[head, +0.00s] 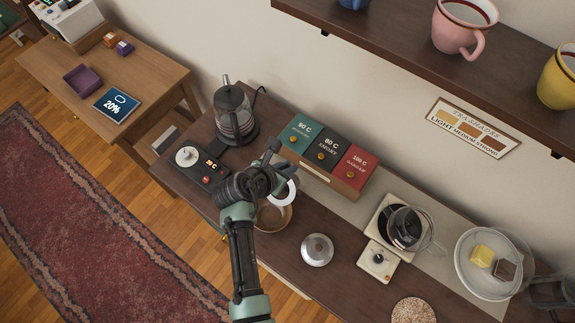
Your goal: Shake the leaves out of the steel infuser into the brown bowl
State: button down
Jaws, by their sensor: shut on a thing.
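My gripper (279,172) is shut on the steel infuser (291,193), which shows as a pale curved rim beside the fingers. My wrist and fingers hide most of it, so its tilt and any leaves inside cannot be seen. The brown bowl (274,217) stands on the dark counter just below the infuser in the picture, partly covered by my arm. The infuser's rim overlaps the bowl's far edge in this view; its height above the bowl cannot be told.
A domed steel lid (317,250) lies right of the bowl. Behind are a temperature box (328,160) and a glass kettle (235,117). A control panel (203,168) is at left. A small scale-like appliance (379,262) and glass plate (470,287) are at right. A mug shelf (400,45) overhangs.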

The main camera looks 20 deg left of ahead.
jog(key=shift+s+f+b, duration=0.1)
jog(key=shift+f+b, duration=0.1)
jog(key=shift+b, duration=0.15)
jog(key=shift+s+a+r+t+h+b, duration=0.25)
jog(key=shift+s+t+b, duration=0.4)
jog(key=shift+b, duration=0.95)
jog(key=shift+s+a+r+t+h+b, duration=0.15)
jog(key=shift+s+r+t+h+b, duration=0.2)
jog(key=shift+t+b, duration=0.9)
jog(key=shift+s+a+b, duration=0.2)
jog(key=shift+s+b, duration=0.35)
jog(key=shift+b, duration=0.4)
jog(key=shift+s+a+r+t+h+b, duration=0.15)
jog(key=shift+s+a+t+h+b, duration=0.15)
jog(key=shift+s+t+b, duration=0.6)
jog(key=shift+s+a+f+t+h+b, duration=0.1)
jog(key=shift+s+a+t+h+b, duration=0.3)
jog(key=shift+b, duration=0.95)
jog(key=shift+s+d+f+t+h+b, duration=0.1)
jog(key=shift+s+t+b, duration=0.6)
jog(key=shift+b, duration=0.7)
jog(key=shift+s+a+t+h+b, duration=0.35)
jog(key=shift+t+b, duration=0.35)
jog(key=shift+b, duration=0.65)
